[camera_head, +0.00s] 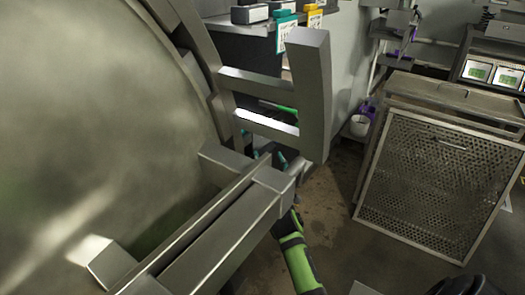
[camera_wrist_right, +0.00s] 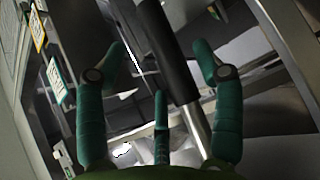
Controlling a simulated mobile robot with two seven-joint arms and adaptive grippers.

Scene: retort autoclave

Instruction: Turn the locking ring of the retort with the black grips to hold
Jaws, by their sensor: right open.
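The retort's big round metal door (camera_head: 90,110) fills the left of the head view. Part of its locking ring (camera_head: 195,35) and a grey metal bracket (camera_head: 310,90) stand at its right edge. In the right wrist view a black grip (camera_wrist_right: 170,50) on a bare metal rod (camera_wrist_right: 195,130) runs between the spread teal fingers of my right gripper (camera_wrist_right: 160,58). The gripper is open, and I see no finger closed around the grip. In the head view my green and black right arm shows below the bracket, with its hand mostly hidden behind metal bars. My left gripper is out of view.
A perforated metal panel (camera_head: 440,185) leans against a metal rack at the right. A shelf with colored tags (camera_head: 285,30) stands behind the bracket. Long metal bars (camera_head: 215,240) cross the foreground. Some brown floor (camera_head: 335,200) is clear between bracket and panel.

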